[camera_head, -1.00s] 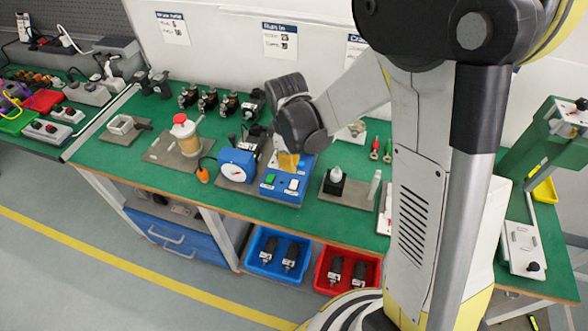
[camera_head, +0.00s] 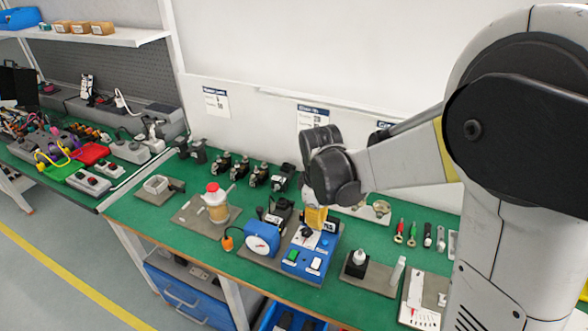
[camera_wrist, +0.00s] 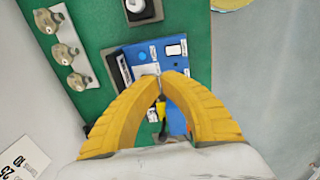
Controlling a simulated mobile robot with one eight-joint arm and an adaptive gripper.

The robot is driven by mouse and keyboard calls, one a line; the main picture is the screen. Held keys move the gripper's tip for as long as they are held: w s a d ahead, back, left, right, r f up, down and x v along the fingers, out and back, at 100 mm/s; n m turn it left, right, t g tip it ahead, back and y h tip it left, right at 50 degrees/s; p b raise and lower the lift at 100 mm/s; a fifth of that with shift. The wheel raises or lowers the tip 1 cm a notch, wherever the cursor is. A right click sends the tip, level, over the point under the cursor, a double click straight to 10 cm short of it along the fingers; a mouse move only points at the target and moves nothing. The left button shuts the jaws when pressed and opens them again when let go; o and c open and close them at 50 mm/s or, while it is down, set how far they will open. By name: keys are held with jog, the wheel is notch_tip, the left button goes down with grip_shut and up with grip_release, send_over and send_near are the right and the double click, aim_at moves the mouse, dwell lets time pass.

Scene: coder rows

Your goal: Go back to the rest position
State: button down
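My gripper (camera_head: 316,220) has yellow fingers and hangs over the back part of a blue control box (camera_head: 322,255) on the green bench. In the wrist view, the fingers of my gripper (camera_wrist: 162,75) arch inward and their tips meet or nearly meet. I see nothing clearly held between the tips. A small yellow and black item (camera_wrist: 161,110) shows in the gap behind them; I cannot tell what it is. The blue box (camera_wrist: 148,57) lies beyond the tips in the wrist view. Whether the fingers touch it is unclear.
A black block with a white knob (camera_head: 357,263) stands right. Several dark fittings (camera_head: 240,168) line the back, before a white wall (camera_head: 260,50). Small tools (camera_head: 412,234) lie right.

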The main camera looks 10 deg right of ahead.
jog(key=s+r+m+t+b, duration=0.1)
jog(key=s+r+m+t, duration=0.2)
jog(key=s, duration=0.4)
jog(key=s+d+r+m+t+b, duration=0.1)
jog(key=s+r+m+t, duration=0.2)
jog(key=s+r+m, duration=0.3)
jog(key=shift+s+r+m+y+b, duration=0.3)
jog(key=shift+s+m+y, duration=0.1)
jog(key=shift+s+m, duration=0.6)
